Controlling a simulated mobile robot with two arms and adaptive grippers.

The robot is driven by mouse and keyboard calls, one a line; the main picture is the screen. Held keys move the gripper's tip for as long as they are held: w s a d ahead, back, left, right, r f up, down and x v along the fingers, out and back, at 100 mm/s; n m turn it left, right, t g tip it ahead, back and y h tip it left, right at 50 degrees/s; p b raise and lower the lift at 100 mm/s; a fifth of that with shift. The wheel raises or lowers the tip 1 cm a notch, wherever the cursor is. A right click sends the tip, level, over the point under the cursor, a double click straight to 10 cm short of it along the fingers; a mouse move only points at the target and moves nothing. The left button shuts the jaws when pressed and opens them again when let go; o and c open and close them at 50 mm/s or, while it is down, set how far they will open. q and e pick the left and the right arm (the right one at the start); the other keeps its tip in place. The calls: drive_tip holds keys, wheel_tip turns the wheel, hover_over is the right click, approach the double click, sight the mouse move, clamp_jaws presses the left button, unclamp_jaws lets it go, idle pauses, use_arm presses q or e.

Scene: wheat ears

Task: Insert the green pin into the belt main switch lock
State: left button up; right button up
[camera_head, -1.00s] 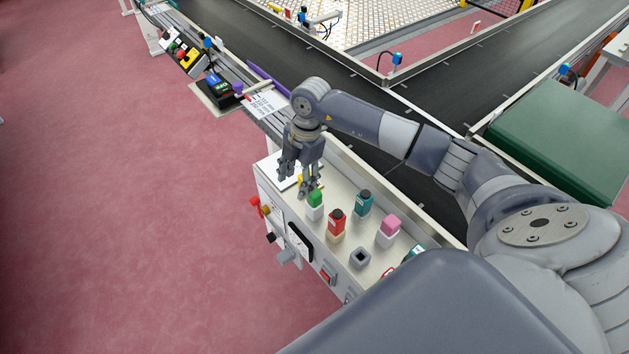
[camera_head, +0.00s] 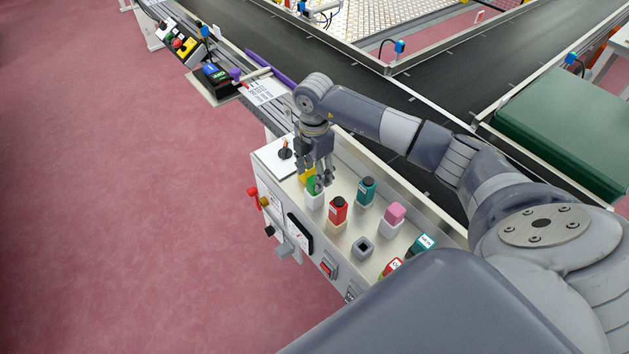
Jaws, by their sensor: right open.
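The green pin (camera_head: 311,186) stands upright in a white holder (camera_head: 314,201) on top of the metal control box. My right gripper (camera_head: 320,183) is open, pointing down, with its fingers at the pin's top and partly hiding it. I cannot tell whether the fingers touch the pin. I cannot make out which part is the belt main switch lock. My left gripper is not in view.
A red pin (camera_head: 337,209), a teal pin (camera_head: 366,188) and a pink pin (camera_head: 395,213) stand close by in holders. A square grey holder (camera_head: 362,248) is empty. A yellow item (camera_head: 305,174) is behind the gripper. The dark conveyor belt (camera_head: 385,90) runs behind the box.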

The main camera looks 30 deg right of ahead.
wheel_tip(320, 180, down, 4)
drive_tip(key=b, duration=0.2)
drive_tip(key=shift+b, duration=0.35)
drive_tip(key=c, duration=1.2)
drive_tip(key=shift+r, duration=0.1)
wheel_tip(320, 180, up, 10)
drive_tip(key=shift+r, duration=0.15)
drive_tip(key=shift+s+r, duration=0.1)
drive_tip(key=shift+r, duration=0.05)
